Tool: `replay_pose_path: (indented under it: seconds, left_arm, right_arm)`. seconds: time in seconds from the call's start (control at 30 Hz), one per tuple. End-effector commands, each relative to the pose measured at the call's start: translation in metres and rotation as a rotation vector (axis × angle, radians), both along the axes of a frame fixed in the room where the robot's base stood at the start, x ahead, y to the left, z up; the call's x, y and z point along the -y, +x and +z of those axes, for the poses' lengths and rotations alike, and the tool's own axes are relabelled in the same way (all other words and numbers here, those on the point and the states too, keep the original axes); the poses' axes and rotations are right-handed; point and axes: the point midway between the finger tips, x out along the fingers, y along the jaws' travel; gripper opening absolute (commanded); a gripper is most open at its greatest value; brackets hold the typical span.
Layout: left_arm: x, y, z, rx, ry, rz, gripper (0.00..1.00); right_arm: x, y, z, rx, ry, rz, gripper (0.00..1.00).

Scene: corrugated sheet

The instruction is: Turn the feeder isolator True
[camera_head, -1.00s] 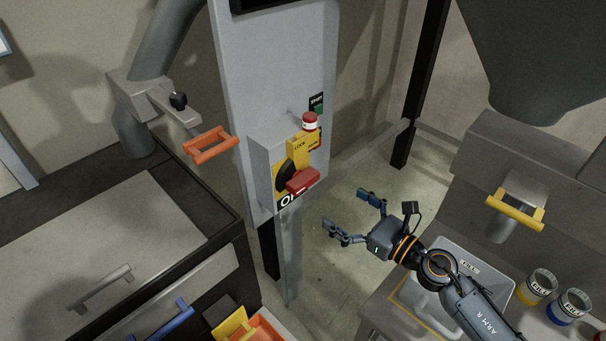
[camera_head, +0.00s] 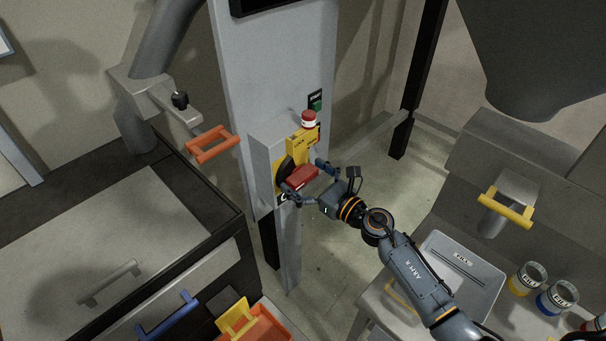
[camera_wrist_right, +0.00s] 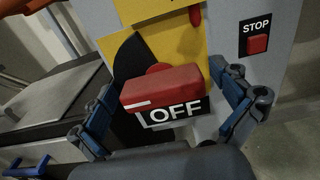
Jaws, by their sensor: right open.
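The feeder isolator is a red handle (camera_head: 301,176) on a yellow and black plate (camera_head: 279,170), on a grey box fixed to the column. In the right wrist view the red handle (camera_wrist_right: 163,88) lies roughly level, just above a black OFF label (camera_wrist_right: 175,112). My right gripper (camera_head: 307,180) is open, with one finger on each side of the handle. In the wrist view its fingers (camera_wrist_right: 172,112) stand left and right of the handle; I cannot tell whether they touch it. My left gripper is not in view.
An orange handle (camera_head: 212,144) sticks out at left. A bench with a grey lid (camera_head: 462,262) stands at right.

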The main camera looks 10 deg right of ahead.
Motion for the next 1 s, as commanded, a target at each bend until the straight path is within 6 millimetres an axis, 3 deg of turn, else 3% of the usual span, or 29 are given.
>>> replay_pose_path:
  seconds: [0.03,0.3,0.67,1.0]
  left_arm:
    - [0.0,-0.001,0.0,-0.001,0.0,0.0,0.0]
    - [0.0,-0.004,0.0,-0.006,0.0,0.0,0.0]
    - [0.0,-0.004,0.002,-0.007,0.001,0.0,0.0]
    - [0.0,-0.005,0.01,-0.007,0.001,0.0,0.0]
  right_arm:
    - [0.0,0.0,0.0,0.0,0.0,0.0,1.0]
    - [0.0,0.0,0.0,0.0,0.0,-0.001,0.48]
    - [0.001,0.0,0.0,-0.025,0.038,-0.001,0.48]
    - [0.002,0.001,0.001,-0.157,0.233,-0.002,0.48]
